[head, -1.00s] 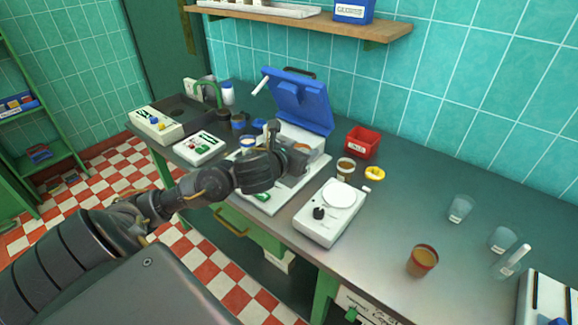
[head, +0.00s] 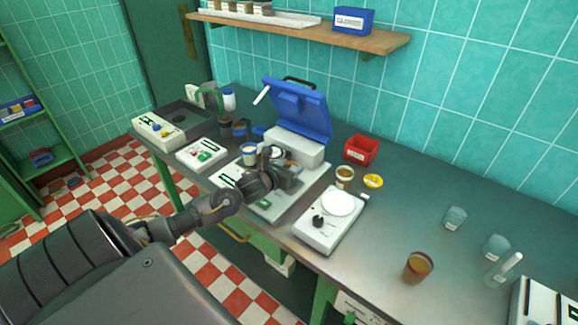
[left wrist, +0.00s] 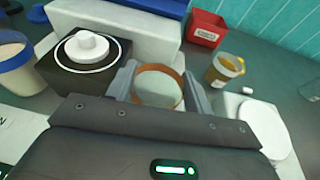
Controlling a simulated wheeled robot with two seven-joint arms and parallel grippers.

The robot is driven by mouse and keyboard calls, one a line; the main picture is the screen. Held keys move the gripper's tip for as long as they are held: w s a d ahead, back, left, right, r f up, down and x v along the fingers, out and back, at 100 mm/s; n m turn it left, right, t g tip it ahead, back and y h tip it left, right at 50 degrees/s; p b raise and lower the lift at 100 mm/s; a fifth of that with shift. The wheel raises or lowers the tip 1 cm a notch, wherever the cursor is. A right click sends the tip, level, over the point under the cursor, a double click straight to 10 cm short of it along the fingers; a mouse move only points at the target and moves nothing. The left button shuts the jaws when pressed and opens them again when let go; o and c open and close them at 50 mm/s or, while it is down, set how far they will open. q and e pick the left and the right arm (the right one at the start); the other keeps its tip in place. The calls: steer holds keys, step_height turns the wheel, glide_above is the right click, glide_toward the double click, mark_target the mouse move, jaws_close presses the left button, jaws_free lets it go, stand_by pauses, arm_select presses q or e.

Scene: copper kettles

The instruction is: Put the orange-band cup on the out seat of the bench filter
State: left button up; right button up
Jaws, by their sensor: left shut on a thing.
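My left gripper (left wrist: 157,88) is shut on the orange-band cup (left wrist: 160,72), whose orange rim and pale inside show between the fingers in the left wrist view. In the head view my left gripper (head: 284,170) is over the front of the bench filter, and it largely hides the cup. The bench filter (head: 298,146) is a white unit with a raised blue lid. In the left wrist view its black block with a round white knob (left wrist: 87,46) is left of the cup. I cannot tell whether the cup touches a seat. My right gripper is not in view.
A blue-banded cup (head: 249,155) stands left of the gripper. A brown cup (head: 418,267) and clear beakers stand farther right. Bench between them is clear.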

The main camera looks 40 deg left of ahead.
arm_select(q)
steer(key=shift+f, duration=0.2)
steer(key=shift+f, duration=0.1)
steer(key=shift+f, duration=0.15)
steer(key=o, duration=0.7)
